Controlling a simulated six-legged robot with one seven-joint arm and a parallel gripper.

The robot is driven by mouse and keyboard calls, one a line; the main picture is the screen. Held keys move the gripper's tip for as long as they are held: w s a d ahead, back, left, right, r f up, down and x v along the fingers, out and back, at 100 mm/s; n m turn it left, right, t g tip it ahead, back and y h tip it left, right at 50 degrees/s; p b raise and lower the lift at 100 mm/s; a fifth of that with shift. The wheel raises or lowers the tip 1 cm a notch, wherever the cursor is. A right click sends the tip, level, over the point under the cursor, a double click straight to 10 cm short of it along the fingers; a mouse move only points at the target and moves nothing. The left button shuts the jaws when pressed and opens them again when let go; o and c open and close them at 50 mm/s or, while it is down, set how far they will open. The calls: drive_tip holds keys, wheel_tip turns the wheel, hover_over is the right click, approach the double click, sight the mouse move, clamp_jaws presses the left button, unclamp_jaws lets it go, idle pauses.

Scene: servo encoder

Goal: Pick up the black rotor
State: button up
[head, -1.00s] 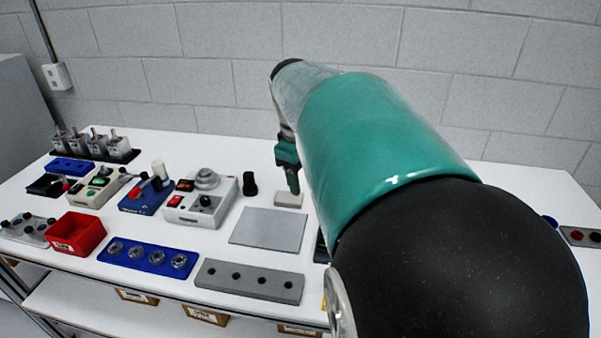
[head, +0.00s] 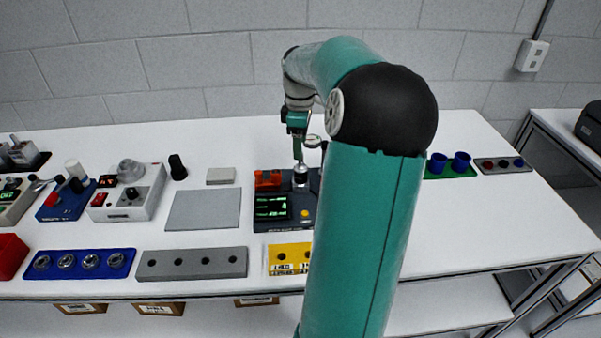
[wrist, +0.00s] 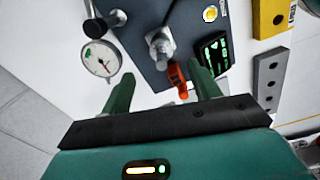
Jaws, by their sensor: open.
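No part can be identified for certain as the black rotor. A small black upright piece (head: 177,167) stands on the white table left of centre in the head view, away from my gripper. My gripper (head: 298,150) points down over a dark grey test device (head: 285,226) at the middle of the table. In the wrist view my gripper (wrist: 162,80) is open, its two green fingers apart with nothing between them. The device's metal spindle (wrist: 160,45) and its orange lever (wrist: 177,78) lie just beyond the fingertips. My arm hides the device's right side in the head view.
A dial gauge (wrist: 100,58) is beside the device. A yellow block (head: 288,257), a grey holed bar (head: 192,263) and a blue tray (head: 80,264) line the front edge. A grey plate (head: 203,209) lies left of the device. The table's right front is clear.

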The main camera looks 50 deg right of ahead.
sight(301, 170)
drive_tip(key=shift+s+a+f, duration=0.1)
drive_tip(key=shift+f, duration=1.5)
drive_tip(key=shift+s+f, duration=0.1)
drive_tip(key=shift+f, duration=1.45)
clamp_jaws()
drive_tip(key=shift+r, duration=0.15)
